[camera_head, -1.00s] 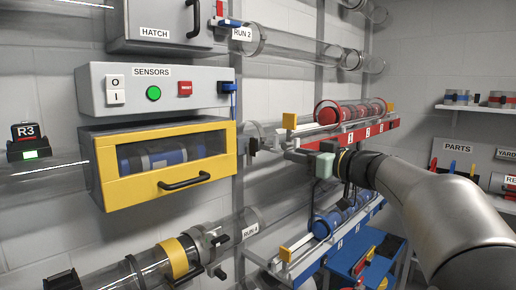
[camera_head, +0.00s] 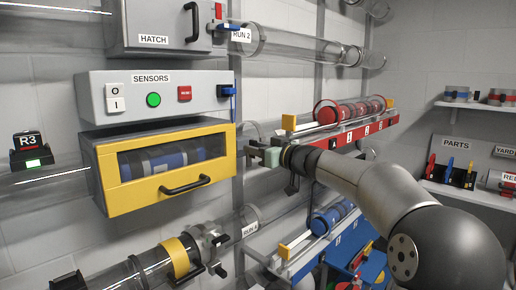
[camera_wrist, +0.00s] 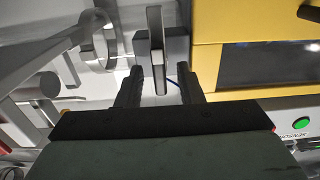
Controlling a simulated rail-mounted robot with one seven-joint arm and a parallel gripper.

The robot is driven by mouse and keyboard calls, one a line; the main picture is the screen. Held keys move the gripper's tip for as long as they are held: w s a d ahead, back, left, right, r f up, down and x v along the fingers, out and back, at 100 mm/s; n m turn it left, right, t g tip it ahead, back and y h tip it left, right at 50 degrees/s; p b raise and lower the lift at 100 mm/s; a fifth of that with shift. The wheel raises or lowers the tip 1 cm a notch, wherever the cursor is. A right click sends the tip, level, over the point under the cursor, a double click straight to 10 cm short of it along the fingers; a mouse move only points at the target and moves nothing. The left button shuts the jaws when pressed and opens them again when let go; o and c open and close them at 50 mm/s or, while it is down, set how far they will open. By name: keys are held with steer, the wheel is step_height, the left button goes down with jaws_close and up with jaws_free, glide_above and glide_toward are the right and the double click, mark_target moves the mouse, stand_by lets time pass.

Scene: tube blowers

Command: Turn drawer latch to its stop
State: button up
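The yellow-framed drawer (camera_head: 105,180), with a dark window and a black handle, is closed under the SENSORS box in the head view. Its yellow frame (camera_wrist: 235,95) also shows upside down at the right of the wrist view. Beside it in the wrist view is the grey drawer latch (camera_wrist: 157,45), a slim upright lever in front of a grey block. My gripper (camera_wrist: 159,74) is open, with one finger on each side of the lever and visible gaps. In the head view my gripper (camera_head: 252,151) is just right of the drawer and covers most of the latch.
The SENSORS box (camera_head: 205,97) above has a green button, a red button and a blue lever (camera_head: 227,90) on its right. A red rack (camera_head: 350,132) with red canisters is right of my gripper. Clear tubes and a vertical post run close behind.

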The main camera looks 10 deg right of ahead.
jaws_close()
steer(key=shift+f+m+b, duration=0.15)
steer(key=shift+m+b, duration=0.15)
steer(key=shift+b, duration=0.15)
steer(key=m+b, duration=0.2)
steer(key=m, duration=0.3)
steer(key=m+b, duration=0.2)
steer(key=m, duration=0.4)
steer(key=m+b, duration=0.2)
steer(key=m, duration=0.4)
steer(key=shift+w+d+f, duration=0.15)
steer(key=shift+d+f, duration=0.1)
steer(key=shift+m, duration=0.3)
